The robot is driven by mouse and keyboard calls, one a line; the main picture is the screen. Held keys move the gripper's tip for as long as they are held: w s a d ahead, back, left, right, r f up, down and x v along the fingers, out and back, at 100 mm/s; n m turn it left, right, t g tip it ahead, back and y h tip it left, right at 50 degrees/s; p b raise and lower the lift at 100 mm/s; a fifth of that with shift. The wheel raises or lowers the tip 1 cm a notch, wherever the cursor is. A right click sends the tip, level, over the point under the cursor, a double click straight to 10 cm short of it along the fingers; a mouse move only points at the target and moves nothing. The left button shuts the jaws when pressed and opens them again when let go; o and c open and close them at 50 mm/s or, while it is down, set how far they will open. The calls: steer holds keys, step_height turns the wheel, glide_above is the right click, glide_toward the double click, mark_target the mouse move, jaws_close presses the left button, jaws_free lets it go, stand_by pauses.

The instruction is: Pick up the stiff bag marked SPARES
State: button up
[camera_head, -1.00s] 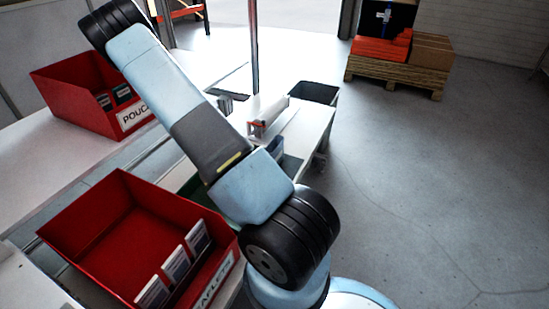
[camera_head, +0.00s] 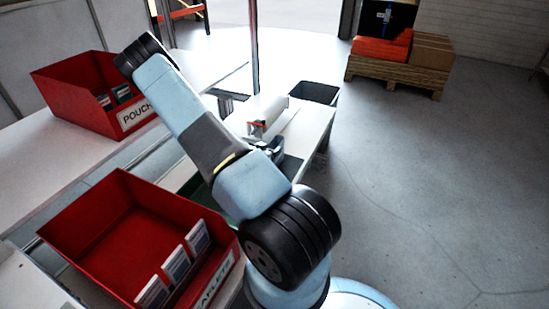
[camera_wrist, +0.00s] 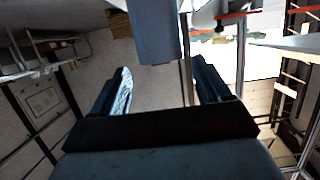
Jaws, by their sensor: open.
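I cannot make out a bag marked SPARES in either view. My gripper (camera_wrist: 161,68) is open in the wrist view, with one dark finger at each side. A flat dark blue-grey panel (camera_wrist: 155,32) stands beyond the fingers at the top centre, between them in the picture. It shows no readable marking, and I cannot tell what it is. In the head view my gripper (camera_head: 274,150) shows only partly past my arm, over the white table (camera_head: 312,128).
A red bin marked POUCH (camera_head: 85,95) stands at the far left. A nearer red bin (camera_head: 120,235) holds several pale packets. A white roll (camera_head: 270,110) lies on the white table, with a dark bin (camera_head: 315,93) behind. Floor at right is clear.

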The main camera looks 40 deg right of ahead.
mark_target(273, 145)
steer(key=shift+w+a+f+x, duration=0.1)
steer(key=shift+f+x, duration=0.05)
steer(key=shift+x, duration=0.75)
steer(key=shift+w+a+f+x, duration=0.1)
steer(key=shift+x, duration=0.8)
steer(key=shift+w+f+x, duration=0.1)
steer(key=shift+f+x, duration=0.05)
steer(key=shift+x, duration=0.7)
steer(key=shift+c, duration=0.2)
steer(key=c, duration=1.3)
steer(key=shift+r, duration=0.1)
